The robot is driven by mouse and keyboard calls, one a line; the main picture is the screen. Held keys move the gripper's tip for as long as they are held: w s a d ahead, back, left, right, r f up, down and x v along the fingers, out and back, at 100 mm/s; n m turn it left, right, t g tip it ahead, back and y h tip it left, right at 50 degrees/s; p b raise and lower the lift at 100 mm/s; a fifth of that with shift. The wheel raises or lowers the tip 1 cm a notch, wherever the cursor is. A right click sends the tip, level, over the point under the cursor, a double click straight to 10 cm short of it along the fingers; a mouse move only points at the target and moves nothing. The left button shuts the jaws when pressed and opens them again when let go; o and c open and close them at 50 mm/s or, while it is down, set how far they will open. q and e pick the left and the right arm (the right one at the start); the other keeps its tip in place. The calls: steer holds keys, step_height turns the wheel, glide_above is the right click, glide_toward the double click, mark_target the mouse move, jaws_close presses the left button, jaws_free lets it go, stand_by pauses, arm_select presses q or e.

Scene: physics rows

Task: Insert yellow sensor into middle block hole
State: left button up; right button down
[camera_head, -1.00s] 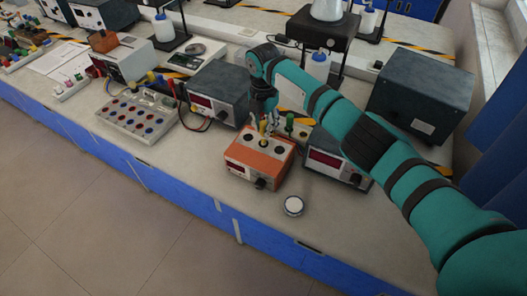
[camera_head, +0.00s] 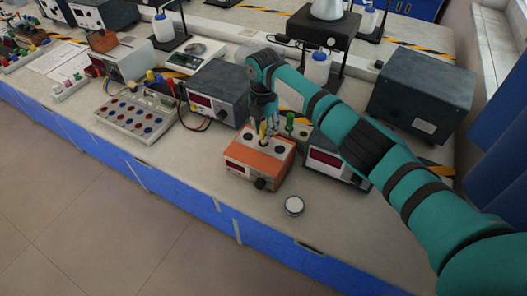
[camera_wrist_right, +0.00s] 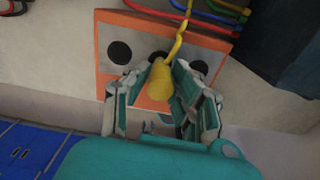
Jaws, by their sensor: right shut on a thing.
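The yellow sensor (camera_wrist_right: 161,84) is a rounded yellow plug with a yellow cable rising from its top end in the right wrist view. My right gripper (camera_wrist_right: 162,92) is shut on it, one finger on each side. In the head view the gripper (camera_head: 264,133) is over the top of the orange block (camera_head: 248,163). The block has a row of dark holes: one (camera_wrist_right: 119,52) shows to the left of the sensor and one (camera_wrist_right: 198,68) to the right. The sensor and fingers largely cover the middle hole, so I cannot tell whether the tip is inside it. My left gripper is out of view.
A grey power supply (camera_head: 216,95) stands behind the block, and another instrument (camera_head: 335,160) stands close at its right. A green-topped plug (camera_head: 290,124) is just behind. A small round white-topped disc (camera_head: 293,205) lies in front, with free bench around it.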

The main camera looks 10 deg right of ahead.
steer(key=shift+f+b, duration=0.4)
steer(key=shift+f, duration=0.3)
steer(key=c, duration=0.6)
jaws_free()
steer(key=shift+c, duration=0.2)
steer(key=shift+r, duration=0.1)
steer(key=shift+r+p, duration=3)
steer(key=shift+r, duration=0.25)
steer(key=shift+f, duration=0.1)
